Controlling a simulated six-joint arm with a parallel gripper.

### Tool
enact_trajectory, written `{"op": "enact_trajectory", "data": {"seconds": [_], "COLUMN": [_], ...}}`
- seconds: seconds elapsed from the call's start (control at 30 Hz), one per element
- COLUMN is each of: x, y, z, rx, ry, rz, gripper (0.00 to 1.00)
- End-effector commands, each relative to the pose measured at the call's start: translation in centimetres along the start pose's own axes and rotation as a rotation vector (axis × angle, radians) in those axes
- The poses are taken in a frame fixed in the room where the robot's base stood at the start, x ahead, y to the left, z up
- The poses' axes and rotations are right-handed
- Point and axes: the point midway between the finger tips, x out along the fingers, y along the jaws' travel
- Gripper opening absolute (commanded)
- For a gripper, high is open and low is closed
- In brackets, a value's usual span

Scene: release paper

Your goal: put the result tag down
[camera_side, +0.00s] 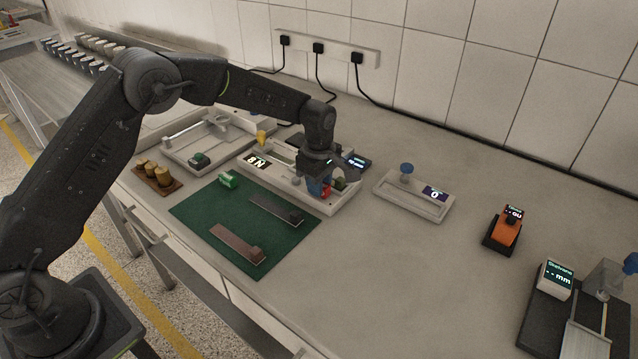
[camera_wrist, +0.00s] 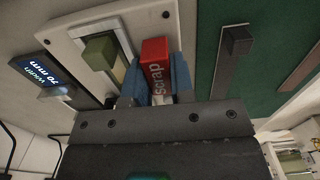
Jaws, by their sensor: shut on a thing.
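The result tag is a red block (camera_wrist: 155,62) marked "scrap". It also shows in the side view (camera_side: 326,191), small and partly hidden. My gripper (camera_wrist: 155,82) is shut on it, with a blue finger on each side. In the side view my gripper (camera_side: 319,186) is low at the front right end of a pale fixture (camera_side: 342,203). An olive block (camera_wrist: 100,50) sits in the fixture's slot beside the red tag. I cannot tell whether the tag touches the fixture. A green tag (camera_side: 228,180) lies on the green mat (camera_side: 205,212).
Two bars, one dark (camera_side: 275,210) and one brown (camera_side: 238,243), lie on the mat. A width display (camera_side: 356,161) stands behind the fixture. A pale tray (camera_side: 180,155) is at left. A blue-knobbed rail (camera_side: 425,208) and orange device (camera_side: 508,231) are right. Bare counter lies in front.

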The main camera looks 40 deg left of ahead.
Motion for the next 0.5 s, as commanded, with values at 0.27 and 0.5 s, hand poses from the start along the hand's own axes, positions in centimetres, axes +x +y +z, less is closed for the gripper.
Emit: {"op": "enact_trajectory", "data": {"seconds": [0.27,0.5], "x": [0.16,0.44], "y": [0.02,0.02], "z": [-0.03,-0.04], "rx": [0.000,0.000], "ry": [0.000,0.000], "rz": [0.001,0.001], "gripper": [0.00,0.35]}}
